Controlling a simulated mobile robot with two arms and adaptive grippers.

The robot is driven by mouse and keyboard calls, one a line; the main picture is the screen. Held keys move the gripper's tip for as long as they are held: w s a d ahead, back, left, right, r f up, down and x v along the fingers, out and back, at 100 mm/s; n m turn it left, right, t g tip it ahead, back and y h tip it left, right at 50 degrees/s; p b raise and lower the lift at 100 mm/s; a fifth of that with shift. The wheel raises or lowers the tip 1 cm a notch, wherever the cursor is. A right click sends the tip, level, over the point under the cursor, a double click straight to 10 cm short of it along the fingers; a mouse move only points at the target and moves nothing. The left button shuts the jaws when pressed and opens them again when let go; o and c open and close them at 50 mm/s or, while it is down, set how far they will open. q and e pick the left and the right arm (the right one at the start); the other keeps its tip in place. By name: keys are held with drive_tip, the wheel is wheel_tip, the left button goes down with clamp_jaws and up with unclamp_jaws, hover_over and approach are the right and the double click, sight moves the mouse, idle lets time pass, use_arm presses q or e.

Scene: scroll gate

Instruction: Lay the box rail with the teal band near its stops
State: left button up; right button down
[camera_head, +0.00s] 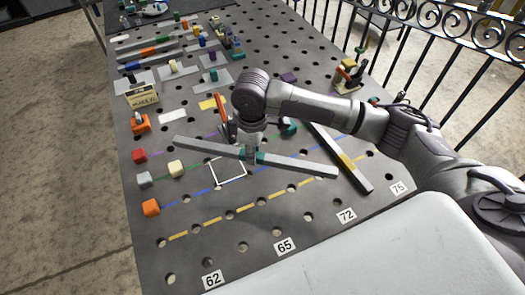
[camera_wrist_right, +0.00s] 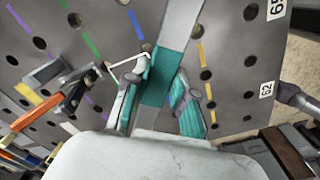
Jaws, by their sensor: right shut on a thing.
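The grey box rail with the teal band (camera_head: 300,166) lies crosswise over the table (camera_head: 190,265), in the middle of the head view. My right gripper (camera_head: 252,152) is shut on it at the teal band. In the right wrist view the teal band (camera_wrist_right: 166,66) shows between the two teal-padded fingers of the gripper (camera_wrist_right: 156,104). The rail seems to be above the tabletop, but the height is hard to tell. Small blocks stand at the left table edge: orange (camera_head: 151,207), grey (camera_head: 143,179) and red (camera_head: 139,155). A cream block (camera_head: 176,168) stands further in.
A second rail with a yellow band (camera_head: 358,178) lies to the right. A white square outline (camera_head: 228,184) and coloured lines mark the perforated table. An orange clamp (camera_head: 140,123) and several coloured parts (camera_head: 200,40) stand farther back. The front table area is mostly clear.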

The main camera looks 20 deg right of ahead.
sight(247, 168)
use_arm(q)
drive_tip(key=shift+s+a+f+b, duration=0.1)
drive_tip(key=shift+a+f+b, duration=0.2)
drive_tip(key=shift+f+b, duration=0.35)
drive_tip(key=shift+a+f+b, duration=0.25)
drive_tip(key=shift+f+b, duration=0.15)
drive_tip(key=shift+b, duration=0.3)
use_arm(e)
drive_tip(key=shift+w+a+f+n, duration=0.15)
drive_tip(key=shift+w+f+n, duration=0.4)
drive_tip(key=shift+f+n, duration=1)
drive_tip(key=shift+w+a+f+n, duration=0.15)
drive_tip(key=shift+w+f+n, duration=0.65)
drive_tip(key=shift+f, duration=1.3)
drive_tip(key=shift+w+a+f+n, duration=0.15)
drive_tip(key=shift+w+f+n, duration=0.15)
drive_tip(key=shift+f+n, duration=1.35)
use_arm(q)
drive_tip(key=shift+f, duration=0.1)
use_arm(e)
drive_tip(key=shift+f, duration=0.55)
drive_tip(key=c, duration=0.9)
unclamp_jaws()
drive_tip(key=shift+o, duration=0.2)
drive_tip(key=shift+s+f, duration=0.1)
use_arm(q)
drive_tip(key=shift+s+a, duration=0.1)
